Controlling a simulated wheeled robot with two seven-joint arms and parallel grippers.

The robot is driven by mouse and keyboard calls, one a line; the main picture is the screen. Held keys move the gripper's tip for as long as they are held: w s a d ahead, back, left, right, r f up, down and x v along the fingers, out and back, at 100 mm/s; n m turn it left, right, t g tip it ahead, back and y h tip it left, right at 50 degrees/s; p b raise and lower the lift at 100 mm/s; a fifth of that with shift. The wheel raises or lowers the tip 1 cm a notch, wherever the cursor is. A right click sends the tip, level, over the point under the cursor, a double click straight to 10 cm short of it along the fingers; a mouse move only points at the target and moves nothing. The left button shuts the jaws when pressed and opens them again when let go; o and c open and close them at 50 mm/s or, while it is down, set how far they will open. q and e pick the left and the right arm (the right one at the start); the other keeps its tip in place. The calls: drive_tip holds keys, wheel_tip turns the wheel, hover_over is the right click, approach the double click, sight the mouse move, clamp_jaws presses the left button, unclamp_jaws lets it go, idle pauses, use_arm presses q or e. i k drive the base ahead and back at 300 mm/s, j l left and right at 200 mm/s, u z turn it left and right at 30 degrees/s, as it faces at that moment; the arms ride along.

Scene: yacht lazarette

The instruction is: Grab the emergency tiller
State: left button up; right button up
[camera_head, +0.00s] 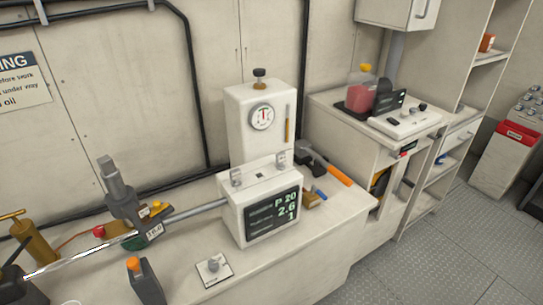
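I cannot single out the emergency tiller with certainty. A tool with an orange handle (338,174) and a dark head lies on the bench behind the white box with the display, partly hidden by it. On the left, a grey upright post (116,185) stands in a dark fitting with a small label. A bright metal rod (80,258) runs from this fitting to a dark block at the left edge, and a duller grey rod (196,210) runs from it to the white box. Neither of my grippers shows in the head view.
The white bench (310,240) carries a display box (262,210), a gauge housing (262,120), a knob plate (213,269), a dark bottle with orange cap (146,282) and a brass can (32,243). A cabinet with a red-liquid container (362,90) stands right.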

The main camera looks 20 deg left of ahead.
sight(302, 148)
drive_tip(key=i+l+u, duration=0.25)
drive_tip(key=u, duration=0.15)
drive_tip(key=i+l+u, duration=0.2)
drive_tip(key=l+u, duration=0.2)
drive_tip(key=i+l+u, duration=0.15)
drive_tip(key=l+u, duration=0.25)
